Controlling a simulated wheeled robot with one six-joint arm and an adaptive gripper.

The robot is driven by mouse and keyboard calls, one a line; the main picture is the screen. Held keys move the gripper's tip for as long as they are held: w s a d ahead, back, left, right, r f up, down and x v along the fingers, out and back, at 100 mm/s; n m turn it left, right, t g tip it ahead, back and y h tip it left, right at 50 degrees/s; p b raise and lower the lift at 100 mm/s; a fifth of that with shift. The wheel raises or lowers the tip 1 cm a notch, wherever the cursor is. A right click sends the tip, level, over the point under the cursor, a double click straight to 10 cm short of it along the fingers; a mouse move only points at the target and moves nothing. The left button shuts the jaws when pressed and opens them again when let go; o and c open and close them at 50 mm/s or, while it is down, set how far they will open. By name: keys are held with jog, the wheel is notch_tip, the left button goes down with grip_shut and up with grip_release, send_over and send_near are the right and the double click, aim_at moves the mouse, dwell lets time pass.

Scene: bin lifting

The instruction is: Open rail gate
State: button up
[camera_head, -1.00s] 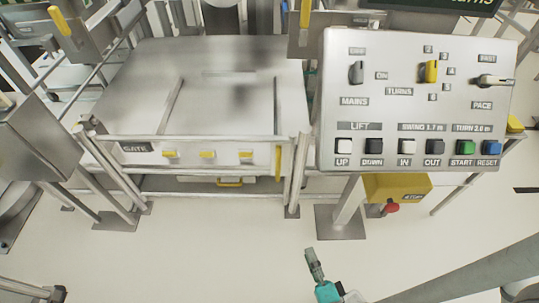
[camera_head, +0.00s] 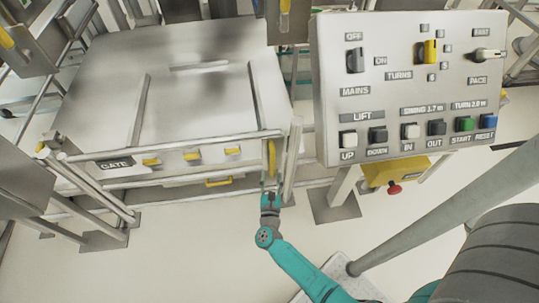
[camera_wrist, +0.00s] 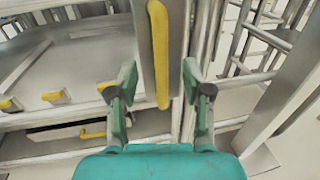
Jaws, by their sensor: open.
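The rail gate (camera_head: 118,171) is a set of metal rails across the front of a flat steel platform, with a "GATE" label at its left. A vertical yellow handle (camera_head: 271,158) is at its right end, beside a post. The handle also shows large in the wrist view (camera_wrist: 158,50). My gripper (camera_head: 269,190) is just below the handle in the head view. In the wrist view my gripper (camera_wrist: 160,88) is open, with the handle's lower end between the two fingers in the picture. I cannot tell whether either finger touches it.
A control panel (camera_head: 408,105) with knobs and buttons stands to the right. A yellow box with a red button (camera_head: 392,180) is below it. Several yellow latches (camera_head: 190,156) and a yellow drawer pull (camera_head: 218,182) are left of the handle. Open floor (camera_head: 190,255) lies in front.

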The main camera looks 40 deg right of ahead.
aim_at(272, 160)
jog(key=x, duration=1)
grip_shut()
